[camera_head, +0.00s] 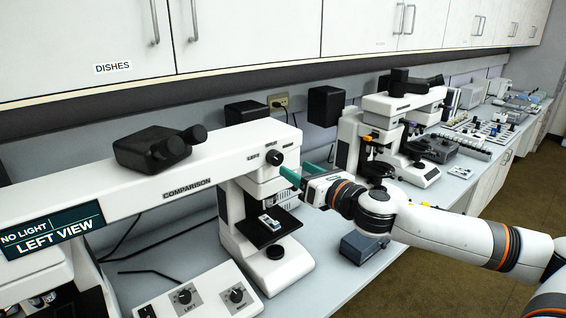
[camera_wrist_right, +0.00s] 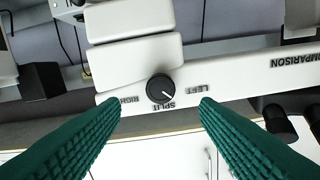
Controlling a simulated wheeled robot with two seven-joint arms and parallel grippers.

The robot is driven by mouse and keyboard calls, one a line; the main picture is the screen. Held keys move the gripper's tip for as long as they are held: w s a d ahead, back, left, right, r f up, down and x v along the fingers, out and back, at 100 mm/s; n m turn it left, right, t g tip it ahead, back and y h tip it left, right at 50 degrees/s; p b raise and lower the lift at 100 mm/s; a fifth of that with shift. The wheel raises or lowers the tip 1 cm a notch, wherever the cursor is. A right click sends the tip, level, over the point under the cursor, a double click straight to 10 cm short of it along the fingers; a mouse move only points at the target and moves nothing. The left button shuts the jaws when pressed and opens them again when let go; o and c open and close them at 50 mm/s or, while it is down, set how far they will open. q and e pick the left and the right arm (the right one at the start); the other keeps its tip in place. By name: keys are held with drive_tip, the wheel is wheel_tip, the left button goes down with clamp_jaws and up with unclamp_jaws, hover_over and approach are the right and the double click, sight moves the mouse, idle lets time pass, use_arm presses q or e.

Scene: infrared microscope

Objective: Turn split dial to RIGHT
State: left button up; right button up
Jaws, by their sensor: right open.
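The split dial (camera_head: 277,158) is a round black knob on the white head of the comparison microscope (camera_head: 190,180). In the right wrist view the dial (camera_wrist_right: 160,88) sits between the RIGHT, SPLIT and LEFT labels, and its white mark points to the lower right, on the LEFT side of SPLIT. The display (camera_head: 50,232) reads NO LIGHT, LEFT VIEW. My right gripper (camera_head: 302,172) is open with green fingers. In the wrist view its fingers (camera_wrist_right: 160,92) stand on either side of the dial, apart from it. My left gripper is out of view.
A slide stage (camera_head: 268,232) is below the dial, and a control box with knobs (camera_head: 205,295) stands on the bench. More microscopes (camera_head: 390,140) stand to the right, behind my right arm. Wall cabinets (camera_head: 250,30) hang above.

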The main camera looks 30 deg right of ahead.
sight(278, 159)
drive_tip(key=shift+w+d+r+p, duration=0.1)
drive_tip(key=shift+w+r+p, duration=0.05)
drive_tip(key=shift+w+p, duration=0.4)
drive_tip(key=shift+w+r+p, duration=0.1)
drive_tip(key=shift+w+p, duration=0.2)
drive_tip(key=shift+w, duration=0.3)
drive_tip(key=shift+w+a+p, duration=0.2)
drive_tip(key=shift+w+p, duration=0.5)
drive_tip(key=shift+w, duration=0.55)
drive_tip(key=shift+w+a+f, duration=0.15)
drive_tip(key=shift+w+f, duration=0.1)
drive_tip(key=shift+w, duration=0.55)
drive_tip(key=c, duration=1)
